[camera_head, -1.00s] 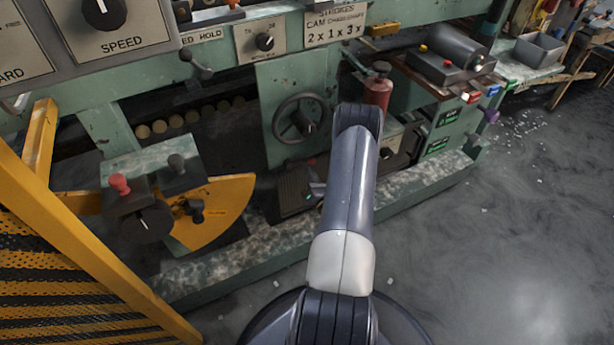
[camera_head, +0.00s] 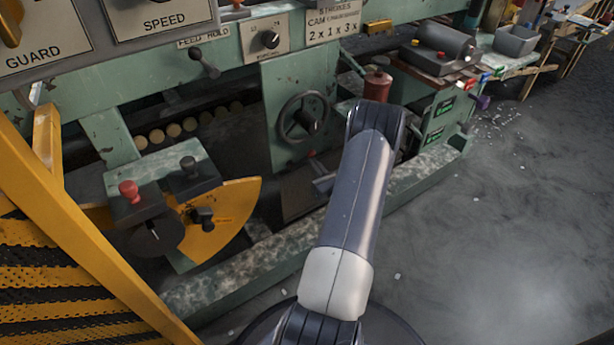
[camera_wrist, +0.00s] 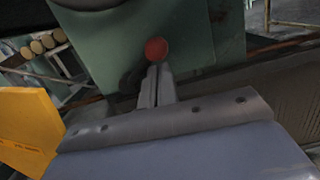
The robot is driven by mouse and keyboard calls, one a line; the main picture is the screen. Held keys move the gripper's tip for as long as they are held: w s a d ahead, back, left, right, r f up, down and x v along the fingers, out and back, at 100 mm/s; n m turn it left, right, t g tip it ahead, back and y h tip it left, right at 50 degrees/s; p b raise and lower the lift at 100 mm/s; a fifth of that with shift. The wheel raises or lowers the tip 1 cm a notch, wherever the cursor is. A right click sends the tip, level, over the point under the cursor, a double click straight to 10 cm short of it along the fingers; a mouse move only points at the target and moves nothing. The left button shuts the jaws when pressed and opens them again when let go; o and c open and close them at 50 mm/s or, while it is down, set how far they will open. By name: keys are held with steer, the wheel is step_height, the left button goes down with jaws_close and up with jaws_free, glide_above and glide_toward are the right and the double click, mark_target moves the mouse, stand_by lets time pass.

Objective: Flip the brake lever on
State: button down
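My gripper (camera_wrist: 157,88) shows in the wrist view with its two fingers close together, seemingly shut with nothing between them. A red ball knob (camera_wrist: 156,50) lies just beyond the fingertips, in front of a green panel; its lever is mostly hidden, and I cannot tell if it is the brake lever. In the head view my gripper (camera_head: 323,182) is partly hidden behind my arm, low in front of the green machine. No brake label is readable.
A yellow guard frame (camera_head: 85,235) stands at the left. A yellow sector plate (camera_head: 228,215) juts out beside the levers. A handwheel (camera_head: 304,118) and a red-brown cylinder (camera_head: 377,86) are on the machine near my arm. The floor (camera_head: 500,240) at the right is open.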

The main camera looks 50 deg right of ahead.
steer(key=shift+w+a+r+n+y+b, duration=0.15)
steer(key=shift+a+r+n+b, duration=0.1)
steer(key=shift+r+n, duration=0.35)
steer(key=shift+a+r+n+y+b, duration=0.2)
steer(key=shift+r+n, duration=0.3)
steer(key=shift+n, duration=0.2)
steer(key=shift+a+r, duration=0.1)
steer(key=s+f, duration=0.5)
steer(key=s, duration=0.5)
steer(key=shift+s+a+b, duration=0.25)
steer(key=shift+s+b, duration=0.05)
steer(key=shift+w, duration=0.15)
stand_by(0.3)
